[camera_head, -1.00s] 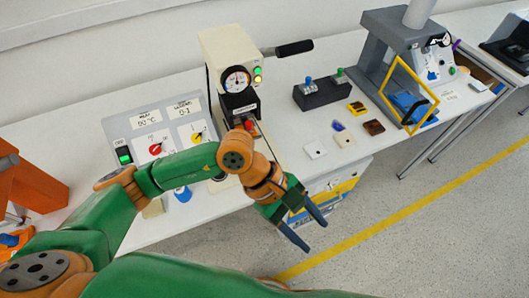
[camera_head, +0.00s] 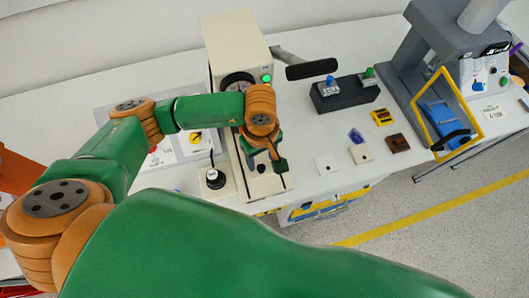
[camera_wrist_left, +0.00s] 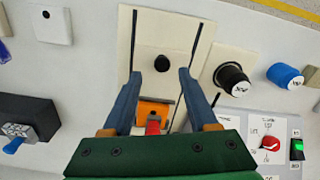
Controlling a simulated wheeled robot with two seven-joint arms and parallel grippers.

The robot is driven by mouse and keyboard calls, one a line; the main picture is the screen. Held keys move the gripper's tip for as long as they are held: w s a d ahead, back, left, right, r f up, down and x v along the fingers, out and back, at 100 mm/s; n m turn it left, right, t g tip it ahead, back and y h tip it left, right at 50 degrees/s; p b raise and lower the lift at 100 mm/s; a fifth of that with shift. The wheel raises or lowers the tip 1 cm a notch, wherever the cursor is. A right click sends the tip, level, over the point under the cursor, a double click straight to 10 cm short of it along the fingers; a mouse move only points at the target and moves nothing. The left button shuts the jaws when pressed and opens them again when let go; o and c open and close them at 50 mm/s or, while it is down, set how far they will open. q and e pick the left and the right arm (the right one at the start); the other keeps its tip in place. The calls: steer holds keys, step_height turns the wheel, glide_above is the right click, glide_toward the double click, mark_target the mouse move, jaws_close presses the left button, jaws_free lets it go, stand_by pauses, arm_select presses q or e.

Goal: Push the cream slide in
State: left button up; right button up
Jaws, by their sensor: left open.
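The cream slide (camera_head: 268,184) lies low at the front of the cream machine (camera_head: 236,45), with a small black knob on it. In the left wrist view the slide (camera_wrist_left: 165,28) runs between two dark slots, and its knob (camera_wrist_left: 162,63) sits between and just beyond my fingertips. An orange holder (camera_wrist_left: 154,110) with a red part (camera_wrist_left: 153,125) shows between the fingers, partly hidden by the gripper body. My left gripper (camera_head: 264,165) is open and empty, pointing down over the slide by the knob; I cannot tell whether it touches. My right gripper is out of view.
A black push knob (camera_head: 215,178) stands left of the slide, and a blue one (camera_wrist_left: 285,75) beyond it. A black block with levers (camera_head: 345,93), small tiles (camera_head: 361,154) and a grey press with a yellow frame (camera_head: 445,110) stand right. My green arm hides the foreground.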

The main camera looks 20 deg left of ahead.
mark_target(262, 167)
arm_select(q)
steer(key=f, duration=0.1)
steer(key=s+f, duration=0.1)
steer(key=f, duration=0.1)
steer(key=shift+f, duration=0.15)
steer(key=shift+w+f, duration=0.3)
steer(key=shift+w, duration=0.05)
steer(key=shift+s+r, duration=0.1)
jaws_close()
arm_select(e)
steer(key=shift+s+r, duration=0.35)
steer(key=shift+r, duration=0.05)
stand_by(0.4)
